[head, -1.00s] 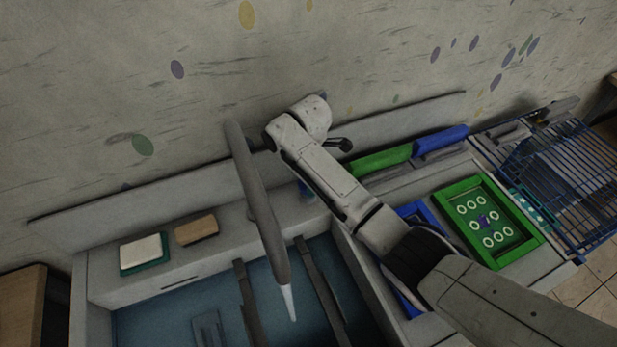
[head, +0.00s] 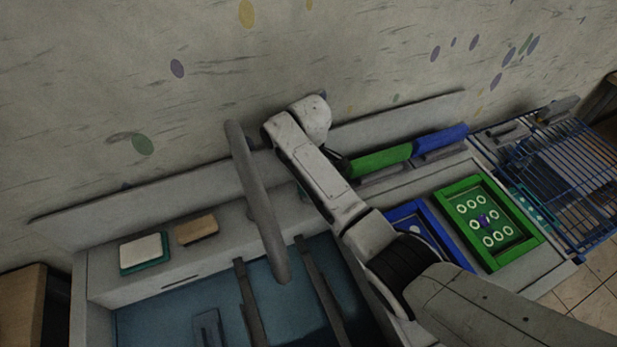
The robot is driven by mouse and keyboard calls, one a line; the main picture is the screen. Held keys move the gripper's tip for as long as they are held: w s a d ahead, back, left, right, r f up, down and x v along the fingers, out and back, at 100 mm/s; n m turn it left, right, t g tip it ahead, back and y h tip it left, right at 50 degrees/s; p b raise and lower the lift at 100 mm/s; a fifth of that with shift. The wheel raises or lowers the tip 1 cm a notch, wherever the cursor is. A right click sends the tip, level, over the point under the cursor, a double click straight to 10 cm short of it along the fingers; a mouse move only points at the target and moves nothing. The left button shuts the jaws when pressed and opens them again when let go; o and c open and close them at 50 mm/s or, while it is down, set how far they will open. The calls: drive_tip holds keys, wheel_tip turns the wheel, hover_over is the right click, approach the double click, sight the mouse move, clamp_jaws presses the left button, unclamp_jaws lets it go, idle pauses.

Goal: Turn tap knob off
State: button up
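The grey tap spout (head: 260,205) rises by the back ledge of the sink and slants down over the blue basin (head: 185,327). No water shows at its mouth. My pale arm reaches over the sink's back right, with its wrist just right of the spout. My gripper is mostly hidden behind the wrist; only a dark part shows at the wrist's right side, near the green roll. Its fingers cannot be made out. The tap knob cannot be made out; a small teal patch shows at the arm's left edge, and I cannot tell what it is.
A white sponge on a teal dish (head: 144,254) and a brown sponge (head: 196,229) lie on the left ledge. Green (head: 380,162) and blue (head: 440,142) rolls lie behind. Blue (head: 432,228) and green (head: 462,243) frames and a blue wire rack (head: 565,180) are at right.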

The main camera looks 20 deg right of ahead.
drive_tip(key=shift+r, duration=0.1)
idle(0.4)
drive_tip(key=o, duration=1)
drive_tip(key=shift+o, duration=0.2)
